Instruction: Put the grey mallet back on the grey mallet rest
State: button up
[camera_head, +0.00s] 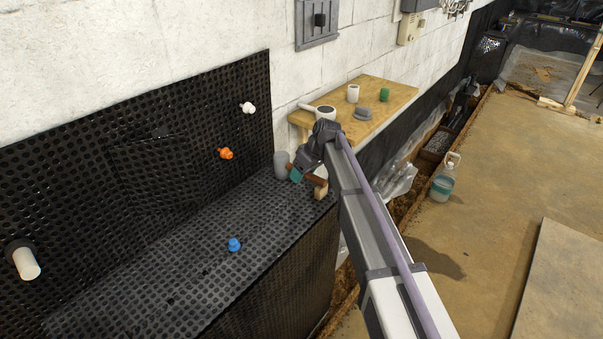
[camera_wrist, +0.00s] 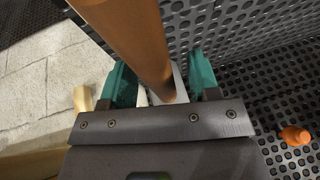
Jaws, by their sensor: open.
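A grey cylinder (camera_head: 281,165), apparently the mallet's head, stands on the black dimpled ledge, close to the wall panel. A brown handle (camera_head: 319,181) shows beside my gripper. My gripper (camera_head: 296,174) is open, its teal fingers at the handle. In the wrist view the brown handle (camera_wrist: 135,40) runs down between the open fingers (camera_wrist: 160,90), and a grey surface (camera_wrist: 180,84) shows behind it. Whether the fingers touch the handle I cannot tell. A flat grey piece with a raised middle (camera_head: 362,114) lies on the wooden bench; I cannot tell whether it is the mallet rest.
A small wooden block (camera_head: 320,191) stands at the ledge's right end. The wooden bench (camera_head: 395,92) carries a pale handled object (camera_head: 325,113), a white cup (camera_head: 353,93) and a green cup (camera_head: 384,94). A blue plug (camera_head: 234,244) sits on the ledge; an orange plug (camera_head: 226,153) is on the panel.

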jog(key=p+v, duration=0.8)
jog(key=v, duration=0.2)
jog(key=s+d+m+h, duration=0.1)
jog(key=s+d+m, duration=0.2)
jog(key=s+d, duration=0.3)
jog(key=s+d+f+m+h, duration=0.1)
jog(key=s+d+m, duration=0.3)
jog(key=s, duration=1.1)
jog(key=s+d+m+h, duration=0.2)
jog(key=s+d+m, duration=0.1)
jog(key=s+d, duration=0.5)
jog(key=s, duration=0.2)
jog(key=shift+s+f+m+g+h, duration=0.2)
jog(key=shift+s+m+g+h, duration=0.1)
jog(key=shift+s+h, duration=0.1)
